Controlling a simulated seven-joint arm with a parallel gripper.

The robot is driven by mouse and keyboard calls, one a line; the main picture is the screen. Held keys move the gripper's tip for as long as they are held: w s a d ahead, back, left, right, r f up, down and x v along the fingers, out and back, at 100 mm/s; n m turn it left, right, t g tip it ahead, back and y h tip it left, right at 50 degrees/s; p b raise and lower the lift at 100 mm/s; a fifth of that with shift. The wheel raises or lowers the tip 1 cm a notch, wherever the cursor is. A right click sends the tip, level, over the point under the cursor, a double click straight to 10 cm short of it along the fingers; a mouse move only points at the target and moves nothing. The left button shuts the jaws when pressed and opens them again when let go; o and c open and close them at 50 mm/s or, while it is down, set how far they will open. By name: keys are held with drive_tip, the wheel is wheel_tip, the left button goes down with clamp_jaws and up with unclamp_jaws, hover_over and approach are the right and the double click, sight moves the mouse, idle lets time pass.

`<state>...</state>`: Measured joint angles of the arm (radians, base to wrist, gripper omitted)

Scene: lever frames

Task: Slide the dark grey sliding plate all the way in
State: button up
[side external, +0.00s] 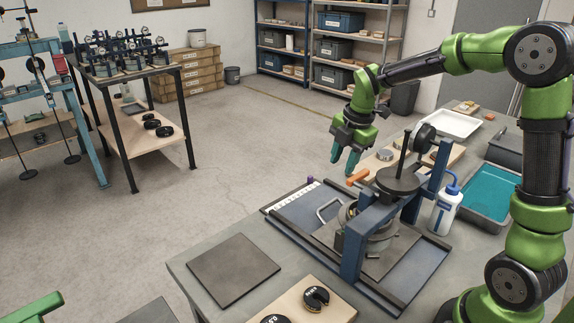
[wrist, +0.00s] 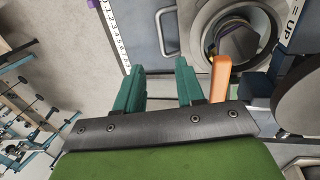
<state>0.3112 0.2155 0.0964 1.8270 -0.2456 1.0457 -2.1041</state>
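The dark grey sliding plate (side external: 318,236) lies in the blue-edged base of the lever frame, partly under the round metal cell (side external: 372,232) and the upright frame. Its pale U-shaped handle (side external: 326,211) stands at the plate's left side; the handle also shows in the wrist view (wrist: 160,32). My gripper (side external: 345,165) is open and empty, above and beyond the base's far edge. In the wrist view its two teal fingers (wrist: 159,75) are apart, with the handle ahead of them, not between them.
An orange-handled lever (side external: 358,177) is close to my fingers. The blue upright frame (side external: 354,250) and hanging weight discs (side external: 399,180) stand over the cell. A white bottle (side external: 446,208) and teal-filled tray (side external: 492,193) are to the right. A loose dark plate (side external: 233,269) lies front left.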

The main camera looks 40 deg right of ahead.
drive_tip(key=shift+v, duration=1.7)
